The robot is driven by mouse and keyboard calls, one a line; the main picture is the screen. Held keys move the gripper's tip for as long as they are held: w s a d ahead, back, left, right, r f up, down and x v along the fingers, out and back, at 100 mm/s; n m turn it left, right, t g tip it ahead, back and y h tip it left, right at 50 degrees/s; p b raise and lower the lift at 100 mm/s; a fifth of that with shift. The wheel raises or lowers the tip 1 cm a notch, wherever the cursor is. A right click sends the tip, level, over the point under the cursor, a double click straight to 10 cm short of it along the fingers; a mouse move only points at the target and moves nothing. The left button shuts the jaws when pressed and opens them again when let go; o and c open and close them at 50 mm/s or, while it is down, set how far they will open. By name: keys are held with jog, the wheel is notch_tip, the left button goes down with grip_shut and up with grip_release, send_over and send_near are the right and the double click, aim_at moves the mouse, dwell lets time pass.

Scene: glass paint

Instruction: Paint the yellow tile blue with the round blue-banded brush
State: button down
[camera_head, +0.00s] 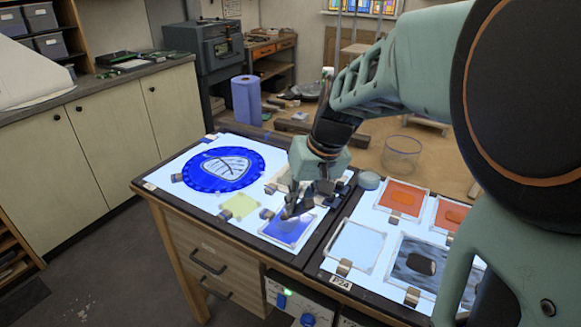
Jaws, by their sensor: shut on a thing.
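The yellow tile (240,206) lies flat on the lit table top, pale yellow-green, with small clips at its edges. A blue tile (287,229) in a clear frame lies to its right, near the table's front edge. My gripper (293,208) points down above the blue tile, to the right of the yellow tile. It is shut on a thin brush, mostly hidden by the dark fingers. The brush's band and bristles are too small to make out, and I cannot tell whether its tip touches the blue tile.
A second lit table to the right carries orange tiles (402,198), a pale blue tile (357,243) and a dark tile (420,264). A small round pot (369,181) stands behind.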

jog(key=shift+f+b, duration=0.4)
dwell(1.3)
jog(key=shift+r, duration=0.1)
jog(key=shift+r+p, duration=0.8)
jog(key=shift+r, duration=0.2)
jog(key=shift+r+p, duration=1.45)
jog(key=shift+r, duration=0.65)
jog(key=shift+a+f, duration=0.1)
